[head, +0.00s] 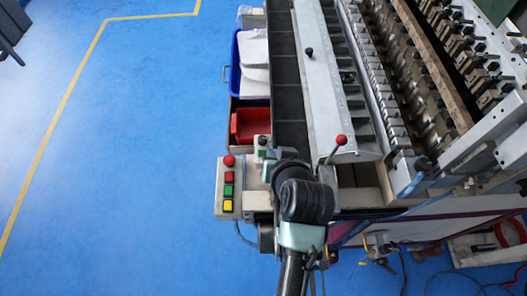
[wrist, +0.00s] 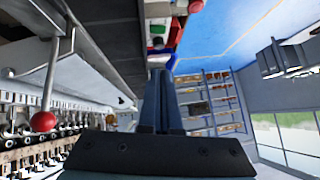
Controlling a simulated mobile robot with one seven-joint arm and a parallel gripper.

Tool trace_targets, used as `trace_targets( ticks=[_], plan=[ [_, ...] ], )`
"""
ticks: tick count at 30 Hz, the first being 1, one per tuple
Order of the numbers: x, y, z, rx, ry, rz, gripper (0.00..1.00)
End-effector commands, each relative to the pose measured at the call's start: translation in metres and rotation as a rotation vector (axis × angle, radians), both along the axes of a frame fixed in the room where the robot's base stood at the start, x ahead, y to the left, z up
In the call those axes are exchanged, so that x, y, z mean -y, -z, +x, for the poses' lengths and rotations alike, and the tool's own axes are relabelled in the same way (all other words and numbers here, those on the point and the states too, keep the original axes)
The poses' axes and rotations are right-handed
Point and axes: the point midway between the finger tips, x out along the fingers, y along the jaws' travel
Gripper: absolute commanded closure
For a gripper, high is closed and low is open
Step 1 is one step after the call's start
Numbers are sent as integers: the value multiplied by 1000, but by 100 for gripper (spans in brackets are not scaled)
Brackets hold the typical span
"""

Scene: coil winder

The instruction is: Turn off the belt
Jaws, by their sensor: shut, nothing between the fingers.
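The dark belt (head: 287,75) runs along the machine's left side in the head view. A pale control box (head: 222,206) at the machine's near left corner carries a red mushroom button (head: 229,160) above red, green and yellow buttons. A smaller box (head: 262,142) with a black knob and a green button sits to its upper right, beside the belt's near end. My gripper is shut and empty; its fingers (wrist: 165,95) show in the wrist view. In the head view my arm hides the belt's near end, and the fingertips are hard to make out near the smaller box.
A red-knobbed lever (head: 340,141) stands right of my arm; its knob also shows in the wrist view (wrist: 43,122). A red bin (head: 250,125) and a blue bin (head: 234,75) stand left of the belt. Blue floor (head: 130,150) at left is clear. Cables lie at lower right.

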Motion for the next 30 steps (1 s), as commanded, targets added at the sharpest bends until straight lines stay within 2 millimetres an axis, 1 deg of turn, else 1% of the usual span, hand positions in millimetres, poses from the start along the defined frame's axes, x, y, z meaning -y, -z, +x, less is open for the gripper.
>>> trace_targets(
  ticks=[9, 16, 21, 25, 30],
  plan=[
    [-8, 34, 36, -1, -2, 0, 100],
    [-13, 57, 60, -1, -2, 0, 100],
    [-18, 82, 59, -4, -2, -1, 100],
    [-20, 92, 60, -1, -1, -1, 100],
    [-21, 97, 60, 0, -1, -1, 100]
  ],
)
